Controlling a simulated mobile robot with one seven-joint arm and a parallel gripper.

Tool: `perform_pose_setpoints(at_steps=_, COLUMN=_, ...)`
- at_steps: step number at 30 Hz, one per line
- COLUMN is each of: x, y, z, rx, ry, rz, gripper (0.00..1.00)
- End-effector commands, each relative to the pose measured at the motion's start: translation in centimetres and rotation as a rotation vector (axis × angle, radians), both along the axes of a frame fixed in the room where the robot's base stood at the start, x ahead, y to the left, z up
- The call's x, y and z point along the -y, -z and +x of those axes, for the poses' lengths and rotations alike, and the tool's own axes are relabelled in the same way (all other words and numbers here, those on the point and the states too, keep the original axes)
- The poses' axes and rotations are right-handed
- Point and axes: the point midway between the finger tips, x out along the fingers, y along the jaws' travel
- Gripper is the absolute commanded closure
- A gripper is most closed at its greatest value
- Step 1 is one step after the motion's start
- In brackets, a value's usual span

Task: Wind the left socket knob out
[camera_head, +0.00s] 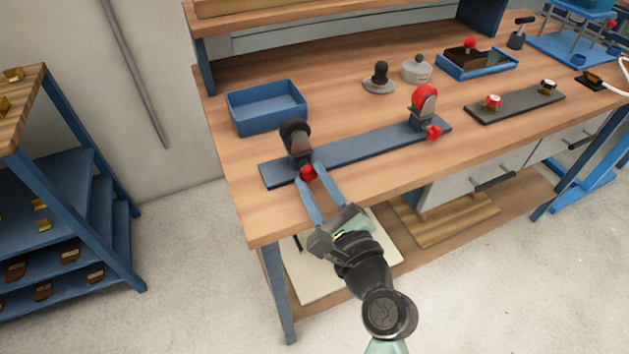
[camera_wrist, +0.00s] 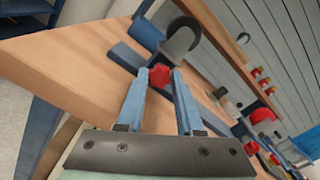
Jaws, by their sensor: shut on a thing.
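The left socket (camera_head: 298,142) is a dark grey block with a black round top, standing at the left end of a blue rail (camera_head: 360,152). It also shows in the wrist view (camera_wrist: 181,38). Its red knob (camera_head: 308,173) faces the bench's front edge, and in the wrist view the knob (camera_wrist: 160,76) lies between my fingertips. My gripper (camera_head: 307,177) is shut on this knob, with one blue finger on each side. The right socket (camera_head: 424,105), with a red top and a red knob (camera_head: 433,132), stands at the rail's right end. The left knob's shaft is hidden.
A blue bin (camera_head: 267,107) stands behind the left socket. A black knobbed piece (camera_head: 379,78) and a grey lidded pot (camera_head: 417,69) stand behind the rail. A dark strip (camera_head: 515,102) with small fittings lies to the right. The bench front left of the rail is clear.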

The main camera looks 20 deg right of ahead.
Motion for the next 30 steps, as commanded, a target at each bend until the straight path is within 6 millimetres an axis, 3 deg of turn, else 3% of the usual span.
perform_pose_setpoints(at_steps=12, x=0.03, y=0.14, z=-0.05, rx=-0.003, ry=0.0, rz=-0.01, gripper=1.0)
perform_pose_setpoints(at_steps=13, x=0.04, y=0.13, z=-0.05, rx=-0.003, ry=0.0, rz=-0.01, gripper=0.63)
perform_pose_setpoints(at_steps=18, x=0.03, y=0.1, z=-0.04, rx=-0.001, ry=0.0, rz=-0.009, gripper=0.34)
perform_pose_setpoints(at_steps=30, x=-0.04, y=0.1, z=0.0, rx=-0.001, ry=-0.001, rz=-0.008, gripper=0.34)
